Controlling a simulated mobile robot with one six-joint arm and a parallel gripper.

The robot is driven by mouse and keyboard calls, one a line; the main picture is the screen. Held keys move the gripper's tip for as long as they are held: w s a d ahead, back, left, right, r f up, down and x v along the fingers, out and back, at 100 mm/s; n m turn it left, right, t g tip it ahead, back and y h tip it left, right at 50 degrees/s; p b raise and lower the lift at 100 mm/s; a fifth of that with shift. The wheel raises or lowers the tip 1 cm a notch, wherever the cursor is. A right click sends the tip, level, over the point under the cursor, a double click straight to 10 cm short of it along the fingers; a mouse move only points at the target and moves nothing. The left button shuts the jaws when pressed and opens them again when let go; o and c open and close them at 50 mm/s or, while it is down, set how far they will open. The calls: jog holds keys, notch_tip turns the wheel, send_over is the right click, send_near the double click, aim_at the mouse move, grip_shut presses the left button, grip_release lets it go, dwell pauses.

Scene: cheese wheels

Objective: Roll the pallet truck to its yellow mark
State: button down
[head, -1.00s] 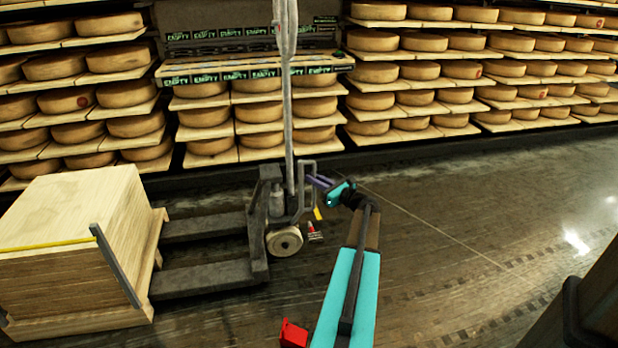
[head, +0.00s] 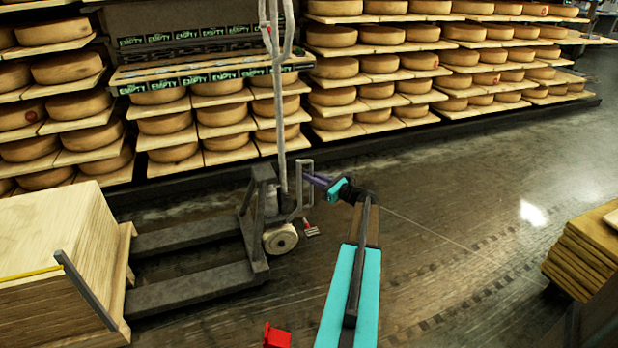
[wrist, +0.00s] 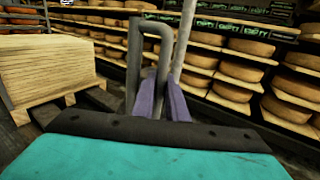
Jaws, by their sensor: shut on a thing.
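The grey pallet truck (head: 262,222) stands left of centre in the head view, with its tall pale handle upright and a pale wheel at its near side. Its two forks reach left to a wooden pallet load (head: 50,235). My gripper (head: 316,181), with purple fingers, is shut on the truck's bent grey bar beside the handle. In the wrist view the fingers (wrist: 162,98) close around this bar (wrist: 134,65), and the pallet load shows at left. I cannot make out a yellow floor mark; a yellow strap crosses the load.
Cheese shelves (head: 400,90) line the wall behind the truck, with a dark base along the floor. A stack of wooden boards (head: 585,250) stands at the right. A small red object (head: 276,336) is at the bottom edge. Open floor (head: 450,220) lies to the right.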

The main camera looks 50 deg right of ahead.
jog(key=shift+w+a+y, duration=0.15)
jog(key=shift+w+a, duration=0.1)
jog(key=shift+a, duration=0.25)
jog(key=shift+w+a+y, duration=0.15)
jog(key=shift+w+a, duration=0.1)
jog(key=shift+a, duration=0.25)
jog(key=c, duration=2)
grip_release()
jog(key=shift+a+n, duration=0.1)
jog(key=shift+n, duration=0.2)
jog(key=shift+c, duration=0.2)
jog(key=shift+s+d, duration=0.1)
jog(key=shift+d, duration=0.15)
jog(key=s+p, duration=0.2)
jog(key=s, duration=1.1)
jog(key=shift+s, duration=0.3)
